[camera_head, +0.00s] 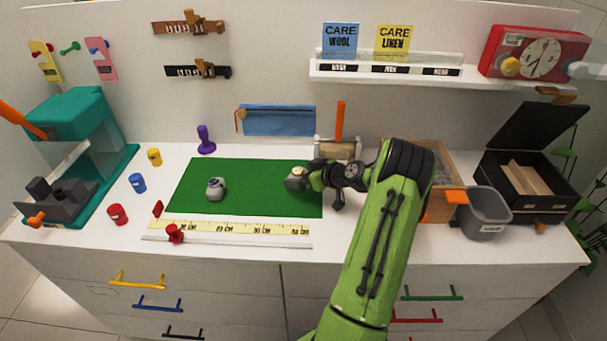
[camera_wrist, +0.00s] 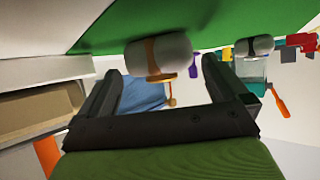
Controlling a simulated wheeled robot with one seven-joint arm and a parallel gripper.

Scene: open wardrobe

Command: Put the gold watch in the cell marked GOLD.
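A watch with a gold-coloured face (camera_head: 297,171) sits on a pale cushion at the right part of the green mat. In the wrist view a white cushion with a brown-gold band (camera_wrist: 152,56) shows just beyond and between my fingertips. My gripper (camera_head: 309,177) is beside this watch, on its right. In the wrist view my gripper (camera_wrist: 163,72) is open, with a finger on either side and nothing clamped. A second, silver-grey watch (camera_head: 215,188) on a cushion stands further left on the mat. I cannot read any GOLD mark.
An open black box (camera_head: 522,197) with light inner parts stands at the right. A grey bin (camera_head: 485,215) and a wooden box (camera_head: 446,155) stand near my arm. The green mat (camera_head: 258,195) is clear between the watches. A ruler (camera_head: 235,227) lies in front.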

